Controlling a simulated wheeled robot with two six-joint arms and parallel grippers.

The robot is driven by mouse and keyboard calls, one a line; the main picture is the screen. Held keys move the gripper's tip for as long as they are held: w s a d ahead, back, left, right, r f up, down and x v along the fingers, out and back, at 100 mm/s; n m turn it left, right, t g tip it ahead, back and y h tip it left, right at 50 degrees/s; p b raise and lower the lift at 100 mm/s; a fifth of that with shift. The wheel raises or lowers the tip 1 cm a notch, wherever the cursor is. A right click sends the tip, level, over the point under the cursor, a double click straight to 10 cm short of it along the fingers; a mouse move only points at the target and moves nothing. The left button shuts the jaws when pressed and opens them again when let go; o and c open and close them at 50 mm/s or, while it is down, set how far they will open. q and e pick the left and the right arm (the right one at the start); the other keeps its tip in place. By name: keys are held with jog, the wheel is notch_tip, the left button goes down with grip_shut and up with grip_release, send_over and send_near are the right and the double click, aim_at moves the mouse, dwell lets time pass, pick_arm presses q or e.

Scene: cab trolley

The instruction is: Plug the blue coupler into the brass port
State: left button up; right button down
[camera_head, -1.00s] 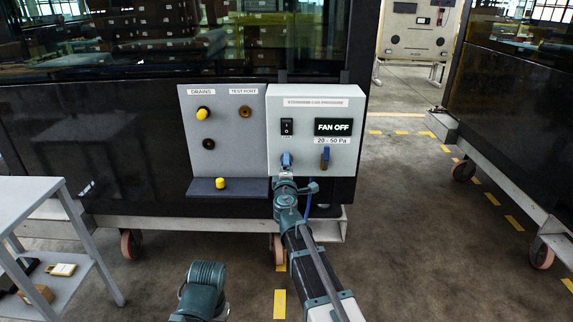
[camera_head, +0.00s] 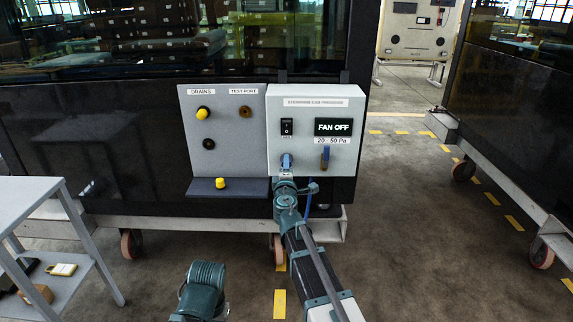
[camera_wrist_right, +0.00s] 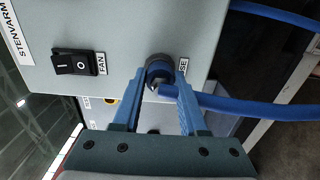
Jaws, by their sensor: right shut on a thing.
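The blue coupler (camera_wrist_right: 160,74) sits at the face of the grey control box, in front of a dark round seat beside a partly hidden label. I cannot tell whether it is still seated there. A blue hose (camera_wrist_right: 245,107) runs from it to the right. My right gripper (camera_head: 286,160) is shut on the coupler; its two blue fingers (camera_wrist_right: 160,80) flank it in the wrist view. The brass port (camera_head: 245,111) is on the left panel under the TEST PORT label, up and left of my right gripper, with nothing in it. My left gripper is not in view.
A small shelf (camera_head: 245,188) holds a yellow cap (camera_head: 221,183).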

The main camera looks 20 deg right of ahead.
jog(key=shift+v, duration=2.9)
jog(key=shift+r, duration=0.1)
